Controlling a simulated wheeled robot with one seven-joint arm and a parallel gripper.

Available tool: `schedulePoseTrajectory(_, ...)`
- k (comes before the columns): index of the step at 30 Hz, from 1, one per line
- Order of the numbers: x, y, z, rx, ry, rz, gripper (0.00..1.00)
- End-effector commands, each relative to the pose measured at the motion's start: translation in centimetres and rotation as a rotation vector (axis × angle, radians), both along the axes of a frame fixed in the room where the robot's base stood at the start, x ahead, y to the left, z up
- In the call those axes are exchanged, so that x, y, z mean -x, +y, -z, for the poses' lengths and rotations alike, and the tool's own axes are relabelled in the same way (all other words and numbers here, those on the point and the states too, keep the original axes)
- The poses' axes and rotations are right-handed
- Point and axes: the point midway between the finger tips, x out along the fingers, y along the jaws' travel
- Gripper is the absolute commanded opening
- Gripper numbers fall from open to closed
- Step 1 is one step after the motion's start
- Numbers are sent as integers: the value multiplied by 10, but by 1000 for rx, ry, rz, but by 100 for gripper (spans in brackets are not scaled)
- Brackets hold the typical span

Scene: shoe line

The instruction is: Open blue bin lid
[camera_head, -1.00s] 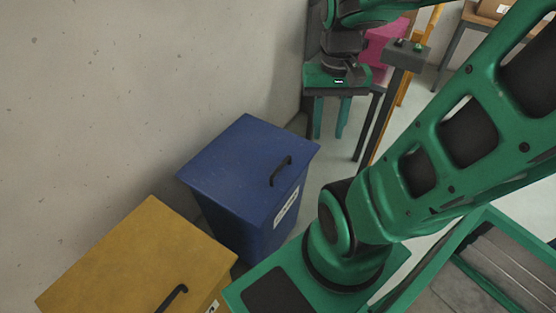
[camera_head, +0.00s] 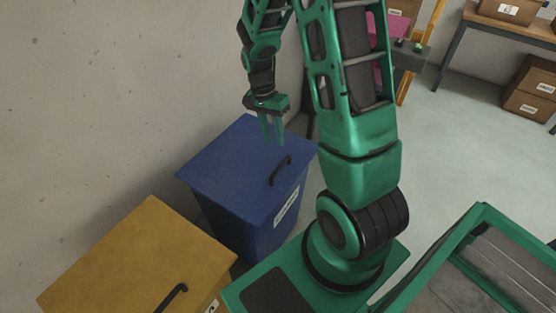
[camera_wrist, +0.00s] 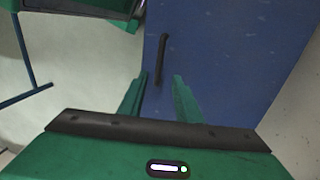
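The blue bin (camera_head: 265,235) stands against the wall with its blue lid (camera_head: 222,165) shut. A black handle (camera_head: 281,170) sits on the lid near its right edge. My gripper (camera_head: 273,140) is above the far part of the lid, fingers pointing down, open and empty. In the wrist view, the handle (camera_wrist: 162,60) shows beyond the fingertips, roughly lined up with the space between them. My gripper (camera_wrist: 160,78) has its two green fingers spread apart there, and they do not touch the handle.
A yellow bin (camera_head: 140,255) with its own black handle stands next to the blue bin, at lower left. The wall (camera_head: 110,90) is close behind both. A table with cardboard boxes (camera_head: 510,12) is at upper right. Open floor (camera_head: 460,130) lies to the right.

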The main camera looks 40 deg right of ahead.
Motion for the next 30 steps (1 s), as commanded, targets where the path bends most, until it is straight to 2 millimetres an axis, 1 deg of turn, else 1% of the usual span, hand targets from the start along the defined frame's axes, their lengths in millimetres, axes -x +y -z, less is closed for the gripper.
schedulePoseTrajectory(5, 2, 0, 16, -1, 3, 5, 31)
schedulePoseTrajectory(8, 6, -2, 31, -1, 6, 6, 31)
schedulePoseTrajectory(15, 14, -5, 73, -1, 7, 7, 31)
schedulePoseTrajectory(18, 17, -6, 87, 0, 4, 6, 31)
schedulePoseTrajectory(24, 19, -7, 103, -1, 2, 6, 31)
schedulePoseTrajectory(30, 20, -8, 107, -1, 1, 5, 31)
